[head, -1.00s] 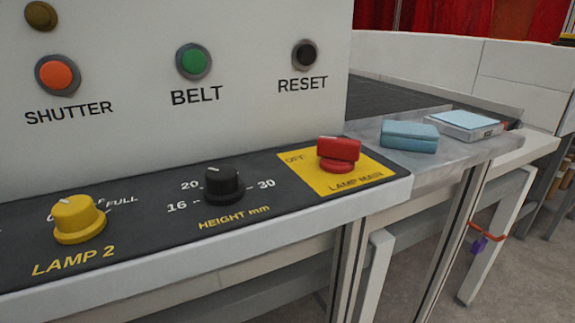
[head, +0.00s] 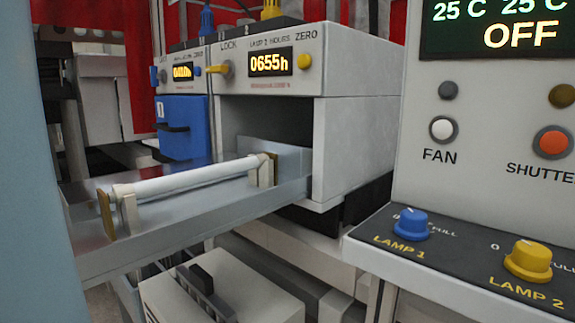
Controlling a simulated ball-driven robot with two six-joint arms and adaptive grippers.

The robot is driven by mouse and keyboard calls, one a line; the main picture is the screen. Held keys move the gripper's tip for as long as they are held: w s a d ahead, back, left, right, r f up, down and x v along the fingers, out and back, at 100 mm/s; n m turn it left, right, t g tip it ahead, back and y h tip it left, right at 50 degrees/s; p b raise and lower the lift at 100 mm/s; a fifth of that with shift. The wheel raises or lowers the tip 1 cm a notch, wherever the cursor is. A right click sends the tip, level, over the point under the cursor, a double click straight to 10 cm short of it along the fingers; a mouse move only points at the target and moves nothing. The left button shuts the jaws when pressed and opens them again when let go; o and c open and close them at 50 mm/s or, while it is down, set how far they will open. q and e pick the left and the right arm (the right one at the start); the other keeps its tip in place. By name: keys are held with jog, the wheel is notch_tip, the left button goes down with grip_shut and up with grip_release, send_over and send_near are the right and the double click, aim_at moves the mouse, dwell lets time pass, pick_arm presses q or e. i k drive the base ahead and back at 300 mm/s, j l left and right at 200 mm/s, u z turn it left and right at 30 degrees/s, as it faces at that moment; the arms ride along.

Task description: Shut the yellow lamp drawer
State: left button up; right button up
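The lamp 2 drawer (head: 245,205) is pulled out to the left from its grey housing (head: 365,140). A white lamp tube (head: 190,180) lies along it between two end holders. The housing has a yellow lock lever (head: 219,68), a display reading 0655h (head: 271,61) and a yellow zero button (head: 305,61). Neither of my grippers is in view.
The blue drawer (head: 182,127) beside it is shut. The control panel (head: 490,130) with a blue lamp 1 knob (head: 409,224) and yellow lamp 2 knob (head: 528,260) stands on the right. A pale box (head: 220,290) with a dark handle sits below the drawer.

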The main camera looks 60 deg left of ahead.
aim_at(109, 242)
jog(key=k+u, duration=0.1)
jog(key=u, duration=2.95)
